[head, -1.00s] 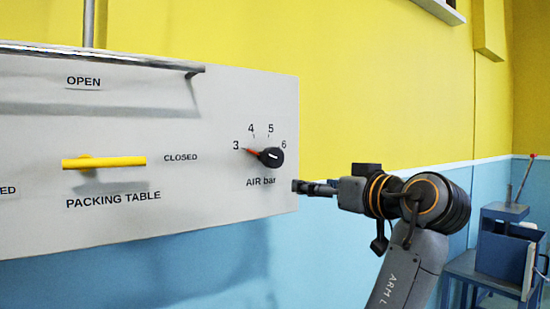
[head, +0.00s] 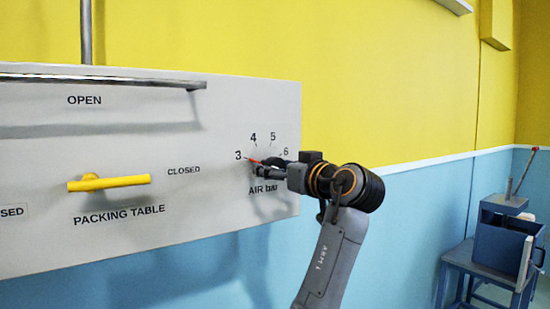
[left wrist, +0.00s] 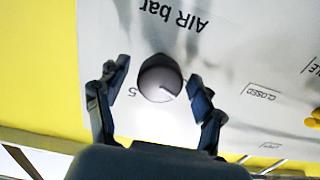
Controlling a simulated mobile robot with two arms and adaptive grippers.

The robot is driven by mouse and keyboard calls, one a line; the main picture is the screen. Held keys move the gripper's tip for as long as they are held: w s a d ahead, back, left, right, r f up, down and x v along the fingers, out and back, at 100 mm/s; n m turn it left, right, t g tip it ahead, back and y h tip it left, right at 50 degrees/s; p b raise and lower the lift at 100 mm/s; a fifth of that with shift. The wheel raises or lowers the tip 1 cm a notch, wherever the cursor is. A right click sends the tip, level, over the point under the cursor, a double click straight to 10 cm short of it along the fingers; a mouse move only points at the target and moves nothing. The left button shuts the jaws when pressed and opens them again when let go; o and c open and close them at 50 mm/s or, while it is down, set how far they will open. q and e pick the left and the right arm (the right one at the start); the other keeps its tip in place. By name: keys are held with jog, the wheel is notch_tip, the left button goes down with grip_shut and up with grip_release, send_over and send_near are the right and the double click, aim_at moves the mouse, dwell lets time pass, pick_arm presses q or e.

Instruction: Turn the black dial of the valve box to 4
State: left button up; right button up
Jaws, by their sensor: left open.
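The valve box (head: 60,135) is a pale grey panel on the wall at the left of the head view. Its black dial (head: 276,161), above the label "AIR bar", is mostly hidden by my left gripper (head: 268,167). The dial's red pointer (head: 255,161) points near the 3 on the scale of 3 to 6. In the left wrist view the dial (left wrist: 160,78) sits between the two open fingers of my left gripper (left wrist: 158,73), with a finger on each side. I cannot tell whether either finger touches it. My right gripper is not in view.
A yellow lever (head: 110,182) labelled "PACKING TABLE" sticks out left of the dial. A metal bar (head: 100,80) runs along the box's top edge. A blue stand (head: 505,245) is at the far right. The wall right of the box is clear.

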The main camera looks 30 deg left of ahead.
pick_arm(q)
jog(key=shift+w+a, duration=0.2)
jog(key=shift+a, duration=0.2)
jog(key=shift+c, duration=0.4)
jog(key=c, duration=1.1)
jog(key=shift+m, duration=0.5)
jog(key=m+b, duration=0.1)
jog(key=m, duration=0.1)
jog(key=shift+m, duration=0.4)
jog(key=shift+r+m+b, duration=0.1)
jog(key=shift+m+b, duration=0.2)
jog(key=shift+m, duration=2.2)
